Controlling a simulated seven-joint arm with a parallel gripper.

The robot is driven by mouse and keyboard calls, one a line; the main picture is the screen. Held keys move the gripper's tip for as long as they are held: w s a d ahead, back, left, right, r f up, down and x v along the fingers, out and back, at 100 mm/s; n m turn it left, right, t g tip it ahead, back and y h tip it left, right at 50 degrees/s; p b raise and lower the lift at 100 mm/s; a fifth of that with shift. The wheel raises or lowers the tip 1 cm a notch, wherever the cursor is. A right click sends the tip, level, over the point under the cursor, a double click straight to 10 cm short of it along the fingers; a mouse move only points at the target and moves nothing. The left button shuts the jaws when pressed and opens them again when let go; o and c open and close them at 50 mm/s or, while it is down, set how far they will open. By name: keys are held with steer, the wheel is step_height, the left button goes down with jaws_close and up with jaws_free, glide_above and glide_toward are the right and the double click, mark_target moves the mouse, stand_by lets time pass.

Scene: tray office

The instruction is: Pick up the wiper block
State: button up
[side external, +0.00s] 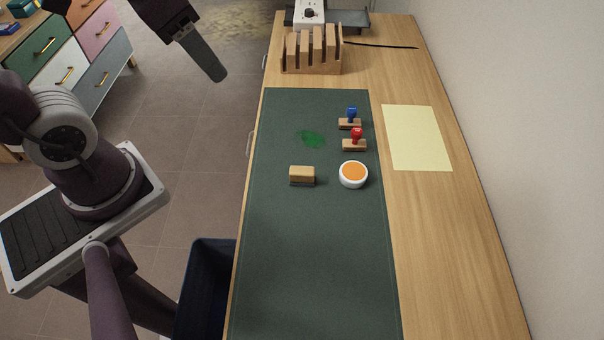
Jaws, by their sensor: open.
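The wiper block (302,175) is a small tan block with a dark underside. It lies on the dark green mat (310,270) on the wooden desk, left of a round white dish with an orange top. My gripper (215,72) is at the top of the side external view, up and left of the block, over the floor beyond the desk's left edge. It is open and well apart from the block, and I see nothing in it. Only one finger shows clearly.
The white dish (353,181), red stamp (355,141) and blue stamp (350,119) stand right of the block. A green smear (311,139) marks the mat. A wooden rack (312,52) stands behind; yellow paper (417,138) lies right. The mat's front is clear.

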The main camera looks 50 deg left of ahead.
steer(key=w+f+m+g, duration=0.2)
steer(key=w+f+m, duration=0.1)
steer(key=w+f, duration=0.5)
steer(key=m+g, duration=0.2)
steer(key=m, duration=0.2)
glide_above(302, 170)
steer(key=a, duration=0.2)
step_height(302, 170, down, 14)
steer(key=shift+m+g+h, duration=0.3)
steer(key=shift+m+h, duration=0.1)
steer(key=f, duration=0.4)
steer(key=d+f, duration=0.1)
steer(key=f, duration=0.3)
steer(key=d+f, duration=0.1)
steer(key=f, duration=0.4)
steer(key=shift+f, duration=0.5)
steer(key=shift+c, duration=0.4)
jaws_close()
